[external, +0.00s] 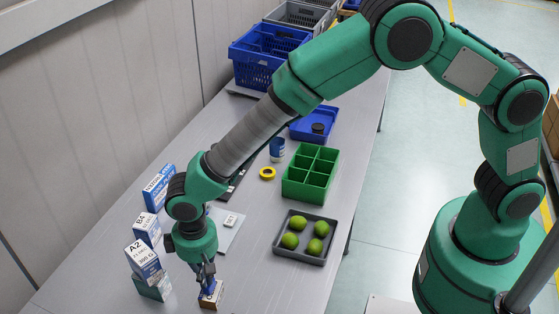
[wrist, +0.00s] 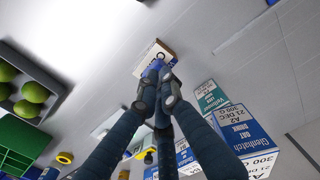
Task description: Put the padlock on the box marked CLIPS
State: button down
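A small box (external: 211,298) with a brown side and a white top stands near the front of the table; its lettering is mostly covered, starting with what looks like a C. It also shows in the wrist view (wrist: 155,54). A small blue item, apparently the padlock (wrist: 153,70), is between my fingertips, right at the box; in the external view (external: 208,288) it overlaps the box top. My gripper (external: 206,277) points down, its fingers closed around this blue item. I cannot tell whether the item touches the box.
Several cartons (external: 143,262) stand left of my gripper. A grey tray (external: 279,250) of limes, a green divided bin (external: 296,190), yellow tape (external: 267,173) and a blue tin (external: 277,149) lie further back. A blue crate (external: 250,73) stands beyond. Table right of the box is clear.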

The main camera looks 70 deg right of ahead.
jog(key=c, duration=1.9)
grip_release()
jog(key=shift+c, duration=0.2)
notch_tip(320, 180, up, 12)
jog(key=shift+p, duration=0.3)
jog(key=shift+r, duration=0.1)
